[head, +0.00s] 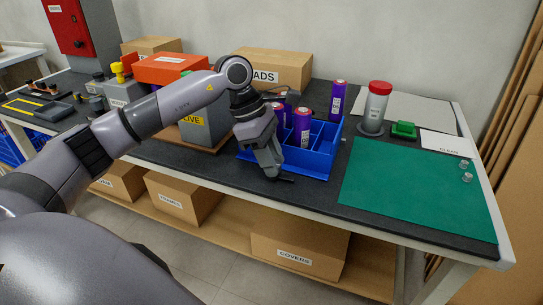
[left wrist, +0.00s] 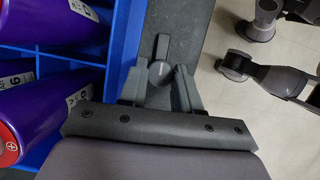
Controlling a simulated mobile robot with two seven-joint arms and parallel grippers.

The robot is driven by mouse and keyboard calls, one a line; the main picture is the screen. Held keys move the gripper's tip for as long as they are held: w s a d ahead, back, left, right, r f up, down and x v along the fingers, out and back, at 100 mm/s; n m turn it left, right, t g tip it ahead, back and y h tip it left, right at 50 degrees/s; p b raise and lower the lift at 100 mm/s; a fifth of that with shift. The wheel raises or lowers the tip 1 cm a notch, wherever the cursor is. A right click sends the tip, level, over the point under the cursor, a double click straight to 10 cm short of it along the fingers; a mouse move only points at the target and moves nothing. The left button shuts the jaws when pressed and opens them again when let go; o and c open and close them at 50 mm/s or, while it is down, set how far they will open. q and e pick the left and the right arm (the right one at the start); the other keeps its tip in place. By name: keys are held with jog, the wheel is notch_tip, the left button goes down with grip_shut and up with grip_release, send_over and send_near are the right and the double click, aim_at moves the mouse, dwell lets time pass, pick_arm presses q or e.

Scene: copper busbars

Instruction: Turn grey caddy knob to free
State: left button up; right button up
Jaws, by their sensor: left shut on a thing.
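The blue caddy (head: 318,168) stands near the front edge of the dark bench, with several purple cylinders in its compartments. Its blue wall (left wrist: 124,45) also shows in the left wrist view. The grey caddy knob (left wrist: 161,50) is a dark grey piece with a short lever, beside the caddy's outer wall. In the head view only a dark bit of it (head: 286,179) shows beside my fingers. My left gripper (head: 270,170) reaches down at the caddy's front. In the left wrist view its fingers (left wrist: 160,76) are shut on the knob's round base, one on each side. My right gripper is out of view.
A green mat (head: 415,185) lies right of the caddy. A red-capped container (head: 376,108) and a green block (head: 404,130) stand behind it. Left of the caddy is a grey box marked LIVE (head: 200,130). Cardboard boxes (head: 300,245) sit on the shelf below.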

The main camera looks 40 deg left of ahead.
pick_arm(q)
jog(key=shift+m, duration=0.3)
dwell(0.4)
jog(key=o, duration=1.1)
jog(key=shift+c, duration=0.2)
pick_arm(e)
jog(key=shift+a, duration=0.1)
pick_arm(q)
jog(key=p+v, duration=0.1)
jog(key=v, duration=0.6)
jog(key=shift+r, duration=0.15)
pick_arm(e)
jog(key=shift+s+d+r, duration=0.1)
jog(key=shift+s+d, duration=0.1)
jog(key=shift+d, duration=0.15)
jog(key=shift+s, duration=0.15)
